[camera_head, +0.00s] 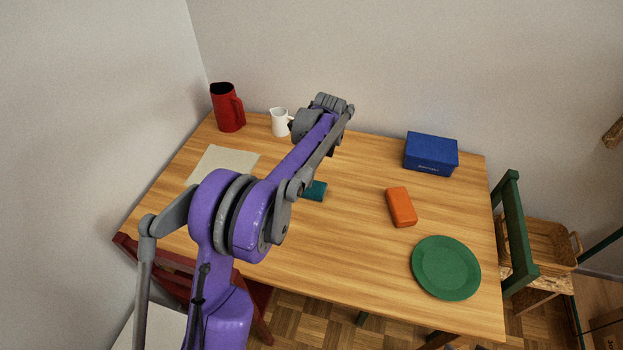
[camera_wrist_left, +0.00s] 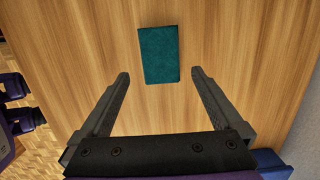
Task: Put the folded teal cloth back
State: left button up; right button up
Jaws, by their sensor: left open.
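The folded teal cloth (camera_head: 315,191) lies flat on the wooden table, partly hidden behind my left arm in the head view. In the left wrist view the whole teal cloth (camera_wrist_left: 159,54) shows as a dark teal rectangle on the bare wood. My left gripper (camera_wrist_left: 158,78) is open and empty, with its fingers spread wider than the cloth. The cloth lies just beyond the fingertips in that view, apart from both. In the head view the left gripper's fingers are hidden behind the arm. My right gripper is not in view.
The table (camera_head: 340,245) also holds a red pitcher (camera_head: 226,108), a white jug (camera_head: 279,122), a pale mat (camera_head: 225,163), a blue box (camera_head: 430,154), an orange block (camera_head: 401,207) and a green plate (camera_head: 446,267). A green chair (camera_head: 514,235) stands at the right. The table centre is clear.

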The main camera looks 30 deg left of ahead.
pick_arm(q)
jog(key=s+d+r+n+t, duration=0.2)
jog(key=s+d+r+n, duration=0.25)
jog(key=s, duration=0.35)
jog(key=s+d+r+n+t, duration=0.1)
jog(key=s+d+r+n, duration=0.35)
jog(key=s, duration=0.25)
jog(key=s+d+f+n+t+h, duration=0.1)
jog(key=s+d+f+n, duration=0.1)
jog(key=s, duration=0.5)
jog(key=s+d+f+n+t, duration=0.1)
jog(key=s+f+n, duration=0.3)
jog(key=s, duration=0.4)
jog(key=shift+d+f+t+h, duration=0.15)
jog(key=shift+d+t+h, duration=0.2)
jog(key=shift+d, duration=0.5)
jog(key=shift+s, duration=0.1)
